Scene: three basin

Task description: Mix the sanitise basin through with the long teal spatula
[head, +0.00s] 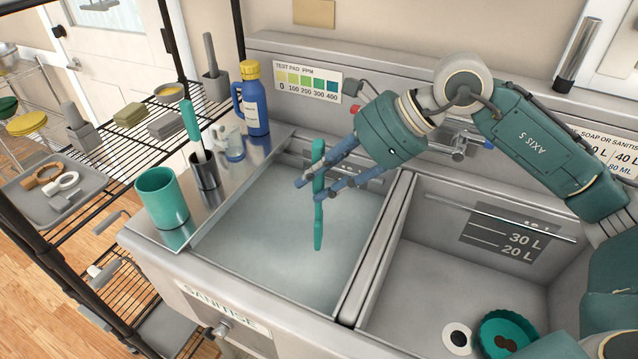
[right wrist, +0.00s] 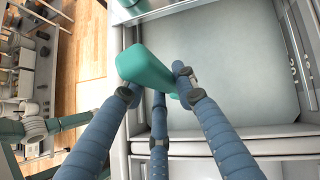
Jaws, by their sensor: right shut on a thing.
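The long teal spatula (head: 318,222) hangs nearly upright over the sanitise basin (head: 262,235), which has a pale, cloudy surface inside. My right gripper (head: 311,186) is shut on the spatula's upper part, its blue fingers around the handle. Whether the spatula's lower end touches the liquid I cannot tell. In the right wrist view the teal handle (right wrist: 145,68) lies between the fingers, with the basin behind it. The "SANITISE" label (head: 222,306) is on the front face below this basin. My left gripper is out of view.
A teal cup (head: 162,197), a metal holder (head: 204,172) with a teal-handled tool, a clear jug (head: 230,141) and a blue bottle (head: 255,105) stand on the left ledge. A divider separates the basin from the right one (head: 425,270), which holds a teal round item (head: 508,336).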

